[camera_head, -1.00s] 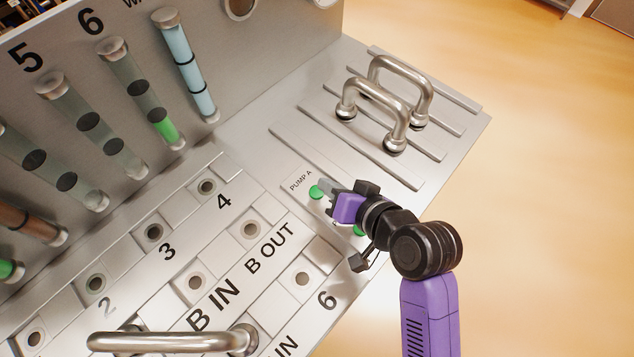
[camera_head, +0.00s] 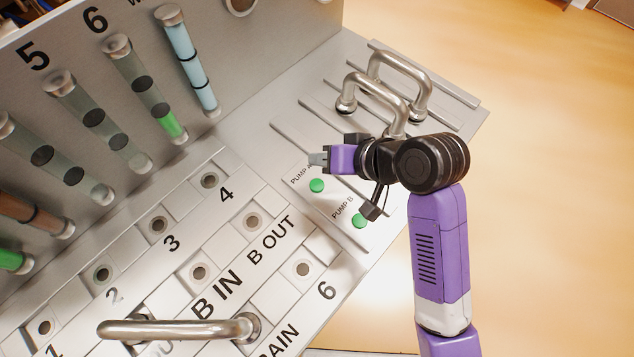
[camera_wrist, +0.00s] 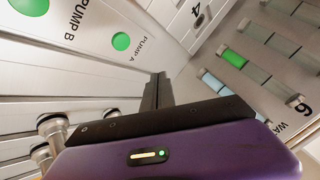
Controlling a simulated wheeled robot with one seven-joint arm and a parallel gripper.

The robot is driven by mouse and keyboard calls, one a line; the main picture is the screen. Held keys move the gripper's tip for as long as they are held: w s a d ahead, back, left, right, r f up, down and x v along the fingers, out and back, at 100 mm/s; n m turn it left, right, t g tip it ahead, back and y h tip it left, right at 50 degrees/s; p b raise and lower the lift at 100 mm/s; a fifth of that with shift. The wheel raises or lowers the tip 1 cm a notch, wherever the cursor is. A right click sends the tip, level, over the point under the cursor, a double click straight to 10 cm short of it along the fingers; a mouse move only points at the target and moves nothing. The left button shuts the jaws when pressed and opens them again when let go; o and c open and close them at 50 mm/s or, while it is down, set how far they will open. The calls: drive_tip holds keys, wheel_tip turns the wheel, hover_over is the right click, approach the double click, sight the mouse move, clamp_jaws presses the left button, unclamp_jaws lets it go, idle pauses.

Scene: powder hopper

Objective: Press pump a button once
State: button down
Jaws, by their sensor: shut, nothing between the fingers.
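The green pump A button (camera_head: 317,185) sits on the metal panel beside its "PUMP A" label. It also shows in the wrist view (camera_wrist: 121,41), apart from my fingers. My gripper (camera_head: 318,159) is shut and empty. In the head view it appears just above the button in the picture, over the label's end, and its fingers point left. The whole button is uncovered. The green pump B button (camera_head: 359,220) is lower right of it, with my wrist's black part close by. I cannot tell the exact height of my fingertips above the panel.
Two metal handles (camera_head: 402,75) stand on the slotted plate behind my gripper. Another handle (camera_head: 180,328) is at the lower left. Numbered sockets (camera_head: 252,222) cover the panel's left part. Upright tubes (camera_head: 188,60) line the back wall.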

drive_tip(key=b, duration=0.7)
hover_over(320, 187)
wheel_tip(320, 187, down, 7)
drive_tip(key=shift+r, duration=0.2)
drive_tip(key=shift+f, duration=0.9)
drive_tip(key=shift+f, duration=0.1)
idle(0.6)
drive_tip(key=shift+f, duration=0.3)
drive_tip(key=shift+f, duration=0.45)
idle(0.6)
drive_tip(key=shift+r, duration=0.2)
drive_tip(key=shift+r+p, duration=0.65)
drive_tip(key=shift+p, duration=0.15)
